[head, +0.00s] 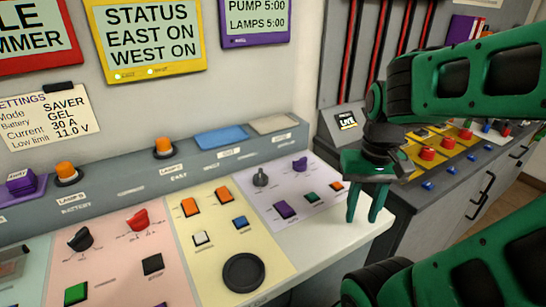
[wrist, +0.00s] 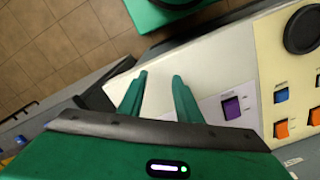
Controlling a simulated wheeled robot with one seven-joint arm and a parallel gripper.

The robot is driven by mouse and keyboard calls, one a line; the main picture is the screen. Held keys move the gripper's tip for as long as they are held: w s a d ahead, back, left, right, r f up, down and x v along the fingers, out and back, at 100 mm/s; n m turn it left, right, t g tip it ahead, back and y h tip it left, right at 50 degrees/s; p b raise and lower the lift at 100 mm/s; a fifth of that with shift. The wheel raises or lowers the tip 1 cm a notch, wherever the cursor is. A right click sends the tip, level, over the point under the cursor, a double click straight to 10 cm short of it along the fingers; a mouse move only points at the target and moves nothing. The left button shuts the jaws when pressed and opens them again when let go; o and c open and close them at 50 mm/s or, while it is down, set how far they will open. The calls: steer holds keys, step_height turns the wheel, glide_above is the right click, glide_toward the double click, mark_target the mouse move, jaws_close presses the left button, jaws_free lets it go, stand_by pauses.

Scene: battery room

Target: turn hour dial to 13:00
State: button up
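The lilac panel (head: 272,208) at the right end of the sloping console carries a dark grey rotary knob (head: 261,177) and a purple knob (head: 300,163). Their labels are too small to read, so I cannot tell which is the hour dial or where it points. My gripper (head: 362,218) hangs fingers down at the panel's right, over the console's white end, apart from both knobs. In the wrist view its two green fingers (wrist: 160,78) stand apart with nothing between them. That view shows a purple button (wrist: 232,107) beside the fingers; I make out neither knob there.
The lilac panel also has purple, green and orange buttons. A yellow panel (head: 210,262) with a black round knob (head: 243,272) lies left. A purple display (head: 255,18) reads PUMP 5:00, LAMPS 5:00. A grey cabinet (head: 440,215) with a yellow control panel stands right, beyond a gap.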

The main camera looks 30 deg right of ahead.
steer(key=shift+w, duration=0.1)
steer(key=shift+d, duration=0.2)
steer(key=shift+o, duration=1.2)
steer(key=o, duration=0.3)
steer(key=shift+s+r+m, duration=0.25)
steer(key=shift+r+m, duration=0.25)
steer(key=shift+r, duration=0.15)
steer(key=shift+o, duration=0.2)
steer(key=w+d+r+m, duration=0.1)
steer(key=w+r+m, duration=0.3)
steer(key=w+m, duration=0.55)
steer(key=m, duration=1.2)
glide_toward(301, 159)
step_height(301, 159, down, 10)
steer(key=shift+s+r, duration=0.1)
